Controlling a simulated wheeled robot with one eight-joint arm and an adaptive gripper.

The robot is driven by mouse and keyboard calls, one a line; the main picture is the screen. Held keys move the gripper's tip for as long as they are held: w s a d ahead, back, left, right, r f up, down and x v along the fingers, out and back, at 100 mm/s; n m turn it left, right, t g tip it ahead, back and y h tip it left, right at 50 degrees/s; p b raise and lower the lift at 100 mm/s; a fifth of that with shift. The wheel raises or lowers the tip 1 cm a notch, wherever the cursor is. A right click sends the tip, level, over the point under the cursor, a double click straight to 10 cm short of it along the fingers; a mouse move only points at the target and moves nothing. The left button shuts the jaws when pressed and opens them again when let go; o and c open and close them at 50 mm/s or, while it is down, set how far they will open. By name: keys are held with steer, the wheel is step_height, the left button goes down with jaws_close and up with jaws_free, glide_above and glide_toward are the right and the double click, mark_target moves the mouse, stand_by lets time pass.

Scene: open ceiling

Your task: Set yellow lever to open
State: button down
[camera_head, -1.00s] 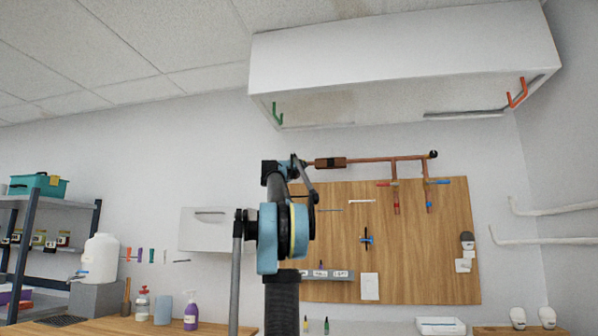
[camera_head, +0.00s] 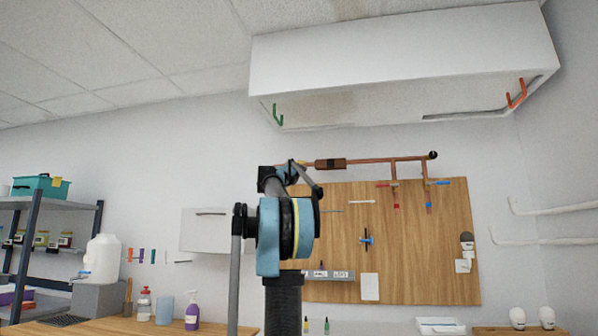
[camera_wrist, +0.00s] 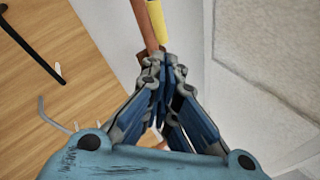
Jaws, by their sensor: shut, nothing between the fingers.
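The yellow lever (camera_wrist: 157,20) shows at the top of the wrist view, lying alongside a copper pipe (camera_wrist: 143,22). My gripper (camera_wrist: 168,62) is shut and empty, with its fingertips at the near end of the yellow part. I cannot tell whether they touch it. In the head view the copper pipe (camera_head: 375,161) runs along the top of the wooden board. The yellow lever cannot be made out there, and my arm covers the pipe's left part.
A wooden board (camera_head: 420,245) with a blue-handled valve (camera_head: 367,240) and small fittings hangs on the wall. A white overhead cabinet (camera_head: 400,60) with green (camera_head: 278,113) and orange (camera_head: 516,94) handles is above. A white wall box (camera_head: 205,230) is left of my arm. A pale panel lies right of my gripper.

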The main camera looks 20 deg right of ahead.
steer(key=s+a+f, duration=0.4)
steer(key=s+f, duration=0.1)
steer(key=s, duration=0.1)
steer(key=s+f+m+g+y, duration=0.25)
steer(key=s+f+m, duration=0.45)
steer(key=f, duration=0.6)
steer(key=s+a+f+m+g+y, duration=0.1)
steer(key=s+f+m+g+y, duration=0.15)
steer(key=s+f+m, duration=0.8)
steer(key=s+f+m+g+y, duration=0.2)
steer(key=s+f+m+g, duration=0.15)
steer(key=f, duration=1.35)
steer(key=s+a+f+m+g+y, duration=0.1)
steer(key=s+a+f+m+y, duration=0.3)
steer(key=f, duration=0.9)
steer(key=s+a+f+m+g+y, duration=0.1)
steer(key=s+a+f+m+y, duration=0.3)
steer(key=s+a+f, duration=0.5)
steer(key=s+a+f+m+g+y, duration=0.1)
steer(key=s+a+f+m+y, duration=0.3)
steer(key=a+f, duration=0.6)
steer(key=s+f+m, duration=0.2)
steer(key=s+f, duration=0.1)
steer(key=f, duration=0.4)
steer(key=shift+m, duration=0.4)
steer(key=shift+w+f, duration=0.2)
steer(key=shift+w, duration=0.25)
